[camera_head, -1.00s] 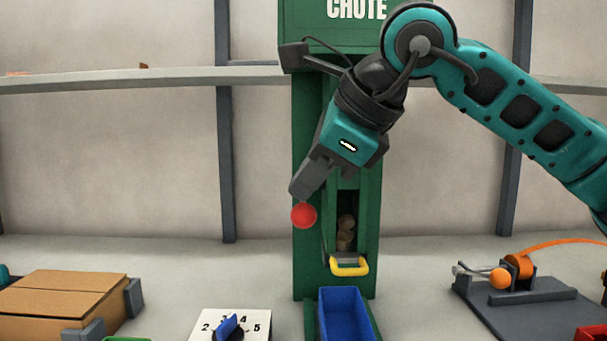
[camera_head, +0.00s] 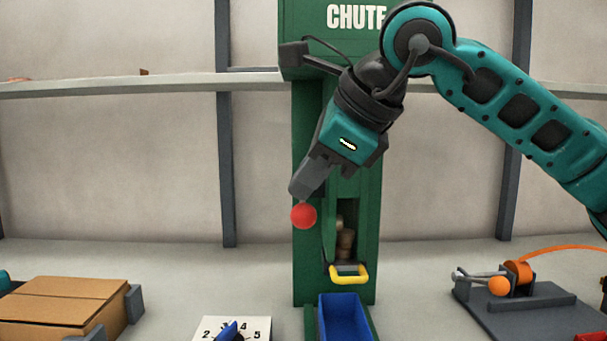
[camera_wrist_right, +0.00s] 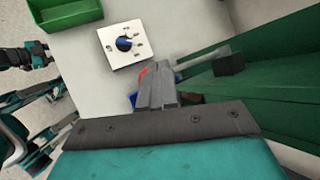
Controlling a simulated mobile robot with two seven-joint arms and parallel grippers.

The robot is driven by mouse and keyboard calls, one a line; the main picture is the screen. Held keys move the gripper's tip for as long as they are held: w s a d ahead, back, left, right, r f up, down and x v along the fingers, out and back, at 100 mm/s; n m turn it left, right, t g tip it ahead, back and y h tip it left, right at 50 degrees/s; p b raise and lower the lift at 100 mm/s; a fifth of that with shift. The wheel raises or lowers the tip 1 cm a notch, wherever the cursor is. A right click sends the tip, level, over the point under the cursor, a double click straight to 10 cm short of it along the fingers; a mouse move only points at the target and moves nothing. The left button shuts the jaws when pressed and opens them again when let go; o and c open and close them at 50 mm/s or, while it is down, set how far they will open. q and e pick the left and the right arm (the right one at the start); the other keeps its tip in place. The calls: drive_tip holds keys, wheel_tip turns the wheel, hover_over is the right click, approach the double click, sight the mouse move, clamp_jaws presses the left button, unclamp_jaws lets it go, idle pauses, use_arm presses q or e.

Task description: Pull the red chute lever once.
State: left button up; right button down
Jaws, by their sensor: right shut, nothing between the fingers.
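The red lever ball (camera_head: 303,215) hangs just below the fingertips of my right gripper (camera_head: 302,192), in front of the left side of the green chute (camera_head: 365,185). The fingers are shut with nothing between them and touch or nearly touch the ball's top. The rest of the lever is hidden or hard to make out. In the right wrist view, a bit of red (camera_wrist_right: 143,73) shows beside the grey fingers (camera_wrist_right: 158,85). A teal and dark part at the left edge of that view may be my left arm; its jaws are unclear.
Brown pieces (camera_head: 345,243) show in the chute opening. A numbered dial (camera_head: 258,334) and cardboard box (camera_head: 70,292) lie left; a grey fixture (camera_head: 525,312) lies right. A dark bracket (camera_head: 293,55) juts from the chute.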

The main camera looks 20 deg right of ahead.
drive_tip(key=shift+w+d+r+p, duration=0.1)
drive_tip(key=shift+w+r+p, duration=0.1)
drive_tip(key=shift+r+p, duration=1.4)
drive_tip(key=shift+r, duration=0.4)
drive_tip(key=r+p, duration=0.3)
drive_tip(key=r, duration=0.1)
drive_tip(key=shift+w+r+p, duration=0.2)
drive_tip(key=shift+r+p, duration=0.15)
drive_tip(key=shift+r, duration=0.05)
drive_tip(key=shift+d, duration=0.1)
